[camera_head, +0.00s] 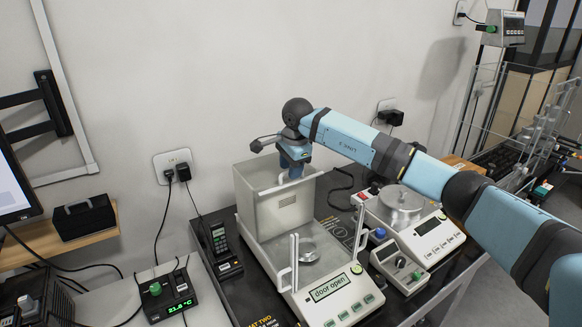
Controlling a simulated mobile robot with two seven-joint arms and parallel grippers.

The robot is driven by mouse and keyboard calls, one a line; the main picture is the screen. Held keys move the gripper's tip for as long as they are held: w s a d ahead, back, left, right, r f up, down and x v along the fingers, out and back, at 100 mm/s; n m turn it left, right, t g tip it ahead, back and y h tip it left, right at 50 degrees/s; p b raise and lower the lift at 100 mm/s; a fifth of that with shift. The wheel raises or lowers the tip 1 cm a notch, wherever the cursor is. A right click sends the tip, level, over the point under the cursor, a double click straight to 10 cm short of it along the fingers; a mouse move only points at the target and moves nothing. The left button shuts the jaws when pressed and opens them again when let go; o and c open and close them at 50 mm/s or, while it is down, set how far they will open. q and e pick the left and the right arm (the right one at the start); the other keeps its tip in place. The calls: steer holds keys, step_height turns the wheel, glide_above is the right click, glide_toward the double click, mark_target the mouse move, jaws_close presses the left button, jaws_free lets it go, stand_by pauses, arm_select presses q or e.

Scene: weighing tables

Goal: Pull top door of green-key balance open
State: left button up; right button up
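The green-key balance (322,304) stands on the dark table, with several green keys and a display reading "door open". Its weighing pan (307,251) is bare. A tall grey housing (285,212) rises at its back, and white upright handles stand by the pan. Clear panes are hard to make out, so I cannot tell how far the top door is open. My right arm reaches in from the right. My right gripper (291,174) points down at the top of the housing; its fingertips are small and partly hidden, and I cannot tell whether they hold anything. My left gripper is out of view.
Another balance with a round metal chamber (401,204) and a small control box (398,266) stand close on the right. A black handset (219,240) lies left of the balance. A thermometer box (168,296) is at front left. The wall is close behind.

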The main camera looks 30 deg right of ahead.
steer(key=shift+r, duration=0.1)
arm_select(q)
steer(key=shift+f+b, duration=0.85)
arm_select(e)
step_height(320, 180, up, 13)
steer(key=s, duration=0.2)
steer(key=shift+s+r, duration=0.2)
steer(key=shift+s, duration=0.15)
steer(key=shift+d, duration=0.1)
